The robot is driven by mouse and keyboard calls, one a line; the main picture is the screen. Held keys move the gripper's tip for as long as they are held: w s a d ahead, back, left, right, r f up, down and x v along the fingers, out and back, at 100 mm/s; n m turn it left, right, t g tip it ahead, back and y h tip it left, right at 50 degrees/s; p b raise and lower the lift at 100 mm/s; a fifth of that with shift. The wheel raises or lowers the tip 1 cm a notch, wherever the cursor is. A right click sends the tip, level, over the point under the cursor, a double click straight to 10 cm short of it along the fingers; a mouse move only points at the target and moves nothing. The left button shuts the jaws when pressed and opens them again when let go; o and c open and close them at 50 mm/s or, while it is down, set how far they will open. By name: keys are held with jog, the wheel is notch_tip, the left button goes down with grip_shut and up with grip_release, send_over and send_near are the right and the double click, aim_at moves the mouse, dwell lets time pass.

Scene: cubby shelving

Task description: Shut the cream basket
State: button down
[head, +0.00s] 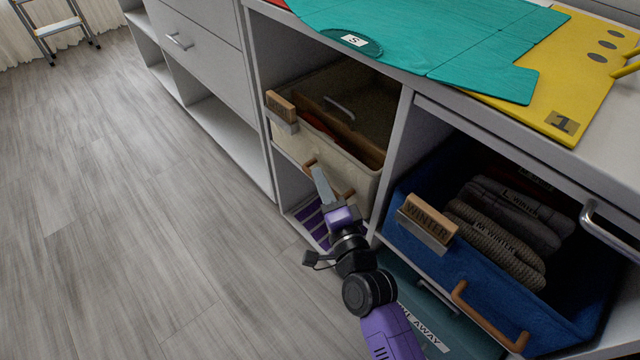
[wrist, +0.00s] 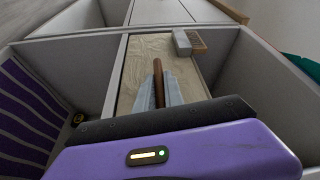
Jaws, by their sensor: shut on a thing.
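The cream basket (head: 326,142) sits in the cubby under the counter, its front wall close to the shelf's front edge. How far it sticks out is hard to tell. Its open top shows dark contents. A wooden tag on a metal clip (head: 282,110) hangs on its left rim. In the wrist view the basket's cream front (wrist: 146,58) fills the cubby ahead. My gripper (head: 320,178) is at the front of the basket, shut on its brown bar handle (wrist: 159,77). The fingers cover part of the handle.
A blue basket (head: 425,255) marked WINTER, holding folded knits, stands to the right. Below are a purple striped item (head: 310,222) and a teal bin (head: 425,305). Teal (head: 450,40) and yellow (head: 545,90) sheets lie on the counter. The floor (head: 130,200) at left is clear.

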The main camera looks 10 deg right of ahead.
jog(key=shift+w+d, duration=0.15)
jog(key=shift+d, duration=0.25)
jog(key=c, duration=1.5)
grip_release()
jog(key=shift+o, duration=0.2)
jog(key=shift+a, duration=0.1)
jog(key=shift+s+f, duration=0.1)
jog(key=shift+s, duration=0.1)
jog(key=b+v, duration=0.1)
jog(key=v, duration=0.6)
jog(key=shift+s, duration=0.2)
